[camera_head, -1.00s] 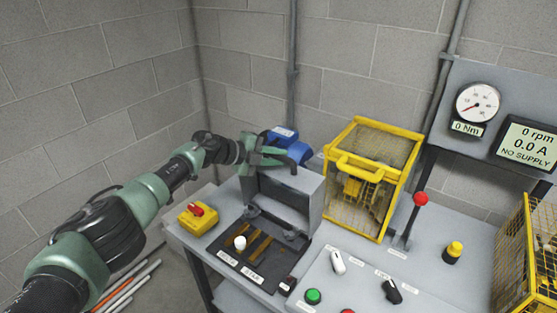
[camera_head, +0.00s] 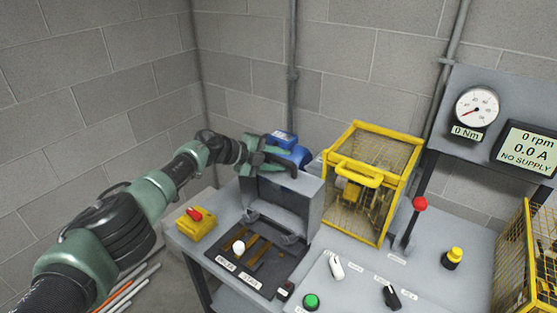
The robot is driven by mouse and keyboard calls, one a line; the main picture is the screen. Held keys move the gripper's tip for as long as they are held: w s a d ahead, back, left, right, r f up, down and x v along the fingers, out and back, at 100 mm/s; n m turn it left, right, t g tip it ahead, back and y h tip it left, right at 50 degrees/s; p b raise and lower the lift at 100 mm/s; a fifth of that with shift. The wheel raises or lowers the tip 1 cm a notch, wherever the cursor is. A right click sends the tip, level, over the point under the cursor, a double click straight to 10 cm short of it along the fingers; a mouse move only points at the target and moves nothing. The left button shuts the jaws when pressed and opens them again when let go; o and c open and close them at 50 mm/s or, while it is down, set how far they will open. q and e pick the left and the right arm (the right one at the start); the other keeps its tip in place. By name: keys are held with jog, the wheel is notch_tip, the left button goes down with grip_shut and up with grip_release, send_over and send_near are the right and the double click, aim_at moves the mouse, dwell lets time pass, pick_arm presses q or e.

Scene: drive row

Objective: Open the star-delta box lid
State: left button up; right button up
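The star-delta box is the low tray (camera_head: 225,262) with a dark terminal plate, brass strips and a white knob (camera_head: 239,247). Its grey lid (camera_head: 306,205) stands upright at the back edge, so the terminals are uncovered. My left gripper (camera_head: 285,158) is at the lid's top edge, with its fingers apart. One dark finger lies along the top of the lid; whether it touches is unclear. The other finger is farther back, near the blue motor. Nothing shows held between them. My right gripper is not in view.
A yellow box with a red switch (camera_head: 195,222) stands left of the terminals. A blue motor (camera_head: 297,154) is behind the lid. A yellow mesh cage (camera_head: 382,180) and a red-knobbed lever (camera_head: 412,222) stand to the right. A control panel (camera_head: 350,285) is in front.

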pick_arm(q)
jog(key=shift+s+f, duration=0.1)
jog(key=shift+f, duration=0.1)
jog(key=shift+s+a+r+p, duration=0.2)
jog(key=shift+a+r+p, duration=0.2)
jog(key=shift+a+p, duration=0.2)
jog(key=v, duration=0.5)
jog(key=shift+a+r, duration=0.1)
jog(key=shift+s+a+r, duration=0.3)
jog(key=shift+a+r, duration=0.05)
jog(key=shift+a, duration=0.05)
